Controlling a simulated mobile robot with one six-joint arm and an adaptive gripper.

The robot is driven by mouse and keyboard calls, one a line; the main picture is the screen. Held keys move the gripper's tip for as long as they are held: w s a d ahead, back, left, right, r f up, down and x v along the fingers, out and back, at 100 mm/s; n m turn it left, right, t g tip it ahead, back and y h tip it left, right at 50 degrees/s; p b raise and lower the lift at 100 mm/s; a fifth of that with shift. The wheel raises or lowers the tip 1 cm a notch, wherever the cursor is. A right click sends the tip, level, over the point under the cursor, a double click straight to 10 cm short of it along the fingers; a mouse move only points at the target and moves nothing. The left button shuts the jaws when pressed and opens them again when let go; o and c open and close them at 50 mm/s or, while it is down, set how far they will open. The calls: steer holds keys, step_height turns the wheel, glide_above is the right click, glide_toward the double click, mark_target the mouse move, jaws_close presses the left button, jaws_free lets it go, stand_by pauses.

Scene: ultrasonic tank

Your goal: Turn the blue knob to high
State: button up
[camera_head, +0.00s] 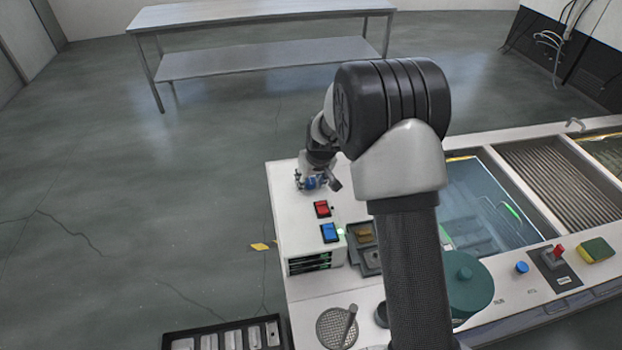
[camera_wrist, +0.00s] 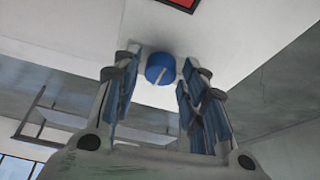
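The blue knob (camera_wrist: 160,67) is round with a pale pointer line across its face, which is tilted in the wrist view. It sits on a white panel, between the fingertips of my gripper (camera_wrist: 161,72). The fingers, with blue inner pads, stand on either side of the knob with what look like narrow gaps, so my gripper appears open around it. In the head view my gripper (camera_head: 313,182) is at the far end of the white control box (camera_head: 290,225). Blue shows there, but I cannot separate knob from finger pads. The scale marks are not readable.
A red switch (camera_head: 322,208) and a blue switch (camera_head: 329,232) sit on the same box. A second blue knob (camera_head: 521,267) is on the tank's front, beside a red-handled switch (camera_head: 558,251). The tank (camera_head: 487,205) holds liquid. Open floor lies left of the box.

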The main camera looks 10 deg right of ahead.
steer(key=c, duration=0.7)
steer(key=shift+c, duration=0.2)
steer(key=shift+p, duration=0.3)
steer(key=shift+a+m+h, duration=0.1)
steer(key=shift+m+h, duration=0.2)
steer(key=shift+m, duration=0.5)
steer(key=shift+f+m+h+b, duration=0.1)
steer(key=shift+m+h+b, duration=0.3)
steer(key=shift+m, duration=0.3)
steer(key=m+b, duration=0.1)
steer(key=b, duration=0.1)
steer(key=m+h+b, duration=0.1)
steer(key=b, duration=0.1)
steer(key=shift+a+f+m+b, duration=0.15)
steer(key=shift+f+m+b, duration=0.1)
steer(key=shift+m+b, duration=0.05)
steer(key=m+b, duration=0.2)
steer(key=b, duration=0.1)
steer(key=shift+r+m+g+h, duration=0.15)
steer(key=shift+m+g+h, duration=0.25)
steer(key=shift+w+r+m+g+h+b, duration=0.1)
steer(key=shift+m+g+h+b, duration=0.25)
steer(key=shift+m, duration=0.45)
steer(key=shift+r+m+g+h+b, duration=0.15)
steer(key=shift+m+b, duration=0.3)
steer(key=shift+m, duration=0.35)
